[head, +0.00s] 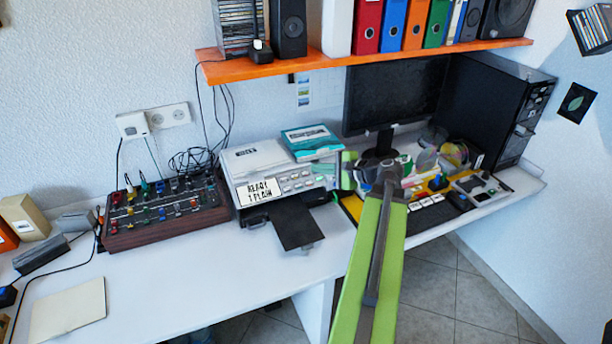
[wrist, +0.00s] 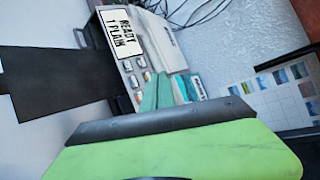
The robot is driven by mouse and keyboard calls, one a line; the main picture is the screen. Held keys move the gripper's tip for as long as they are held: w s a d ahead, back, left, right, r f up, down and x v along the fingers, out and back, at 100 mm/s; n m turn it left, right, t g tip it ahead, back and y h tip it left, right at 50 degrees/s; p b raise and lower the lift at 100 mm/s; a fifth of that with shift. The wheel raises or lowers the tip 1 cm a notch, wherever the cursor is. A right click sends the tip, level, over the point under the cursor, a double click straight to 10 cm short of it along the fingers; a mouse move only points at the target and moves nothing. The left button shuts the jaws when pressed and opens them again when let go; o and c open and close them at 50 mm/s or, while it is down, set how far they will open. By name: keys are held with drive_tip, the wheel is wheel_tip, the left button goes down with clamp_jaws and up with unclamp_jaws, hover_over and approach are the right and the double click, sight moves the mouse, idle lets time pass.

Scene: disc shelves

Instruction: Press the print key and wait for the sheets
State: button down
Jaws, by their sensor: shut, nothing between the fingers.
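The printer (head: 255,160) is a white and grey box on the desk. Its display (head: 259,190) reads "READY 1 PLAIN", also legible in the wrist view (wrist: 122,32). Several pale keys (head: 295,181) sit right of the display; they also show in the wrist view (wrist: 140,78). The black output tray (head: 292,226) sticks out in front with no sheet visible on it. My gripper (wrist: 165,90) is shut and empty, its fingertips appearing beside the keys in the wrist view. I cannot tell whether they touch. In the head view it is at the printer's right side.
A knob panel (head: 165,212) stands to the left. A monitor (head: 395,95) and a black computer tower (head: 495,105) stand to the right. An orange shelf (head: 330,62) hangs above. The desk's front left is mostly clear.

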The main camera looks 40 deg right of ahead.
sight(309, 183)
drive_tip(key=w+d+f+b, duration=0.1)
drive_tip(key=w+f+b, duration=0.2)
drive_tip(key=f+b, duration=0.4)
drive_tip(key=shift+w+d+f+b, duration=0.3)
drive_tip(key=shift+d+f+b, duration=0.05)
drive_tip(key=shift+d, duration=0.05)
drive_tip(key=shift+f, duration=0.1)
idle(1.9)
drive_tip(key=shift+w+d+f+b, duration=0.1)
drive_tip(key=shift+w+f+b, duration=0.1)
drive_tip(key=shift+f+b, duration=0.15)
drive_tip(key=shift+w+d+f+b, duration=0.1)
drive_tip(key=shift+w+f+b, duration=0.05)
drive_tip(key=shift+f+b, duration=0.2)
idle(0.5)
drive_tip(key=shift+r, duration=0.1)
drive_tip(key=shift+s+r+p, duration=0.35)
drive_tip(key=shift+r+p, duration=0.35)
